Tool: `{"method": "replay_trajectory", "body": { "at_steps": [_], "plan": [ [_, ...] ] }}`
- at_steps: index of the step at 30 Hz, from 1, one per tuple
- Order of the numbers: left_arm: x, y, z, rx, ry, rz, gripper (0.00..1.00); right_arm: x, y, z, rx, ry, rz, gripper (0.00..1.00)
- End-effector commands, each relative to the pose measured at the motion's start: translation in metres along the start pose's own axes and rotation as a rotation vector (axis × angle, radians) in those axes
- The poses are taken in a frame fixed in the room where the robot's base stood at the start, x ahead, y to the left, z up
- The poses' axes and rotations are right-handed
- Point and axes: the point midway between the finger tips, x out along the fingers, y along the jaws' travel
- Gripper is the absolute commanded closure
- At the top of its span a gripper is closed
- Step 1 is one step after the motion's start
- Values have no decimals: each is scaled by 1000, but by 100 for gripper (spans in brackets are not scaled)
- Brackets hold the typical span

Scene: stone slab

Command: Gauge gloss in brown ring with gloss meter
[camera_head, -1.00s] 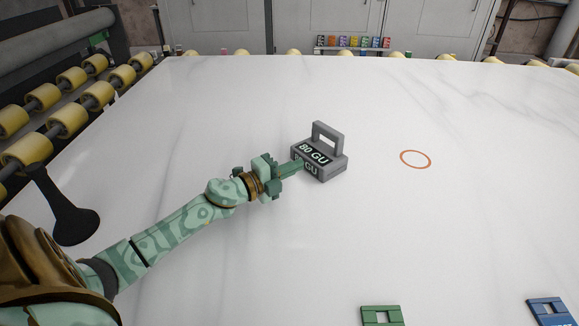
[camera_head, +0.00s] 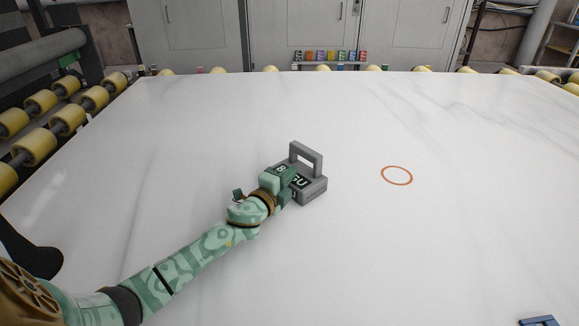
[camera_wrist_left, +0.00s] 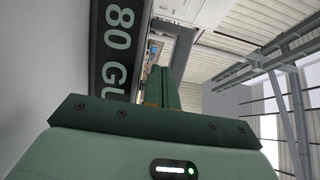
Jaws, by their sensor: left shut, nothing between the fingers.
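The gloss meter (camera_head: 314,188) is a grey block with a raised handle and a dark display reading 80 GU. It stands on the white stone slab (camera_head: 450,240), left of the brown ring (camera_head: 397,175), which is a thin orange-brown outline on the slab. My left gripper (camera_head: 291,177) is shut and empty, at the meter's near left side, covering part of its display. In the left wrist view the shut fingers (camera_wrist_left: 161,88) point past the display (camera_wrist_left: 117,45). I cannot tell whether they touch the meter. My right gripper is not in view.
A blue object (camera_head: 539,321) lies at the slab's near right edge. Yellow rollers (camera_head: 68,118) line the left and far sides. A small rack of coloured items (camera_head: 330,57) stands beyond the far edge. The slab around the ring is clear.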

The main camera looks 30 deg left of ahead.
Motion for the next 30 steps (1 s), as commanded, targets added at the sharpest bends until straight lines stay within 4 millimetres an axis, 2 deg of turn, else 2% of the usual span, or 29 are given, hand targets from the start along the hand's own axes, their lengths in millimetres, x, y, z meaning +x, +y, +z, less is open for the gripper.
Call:
{"method": "replay_trajectory", "body": {
  "at_steps": [3,9,23,30],
  "plan": [
    [22,4,6,3,-2,1,100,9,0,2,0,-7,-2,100],
    [38,2,23,1,0,2,100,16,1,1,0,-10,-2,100],
    [43,0,28,-1,1,0,100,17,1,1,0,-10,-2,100],
    [65,4,50,1,-1,2,100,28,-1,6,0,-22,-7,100]
  ]
}}
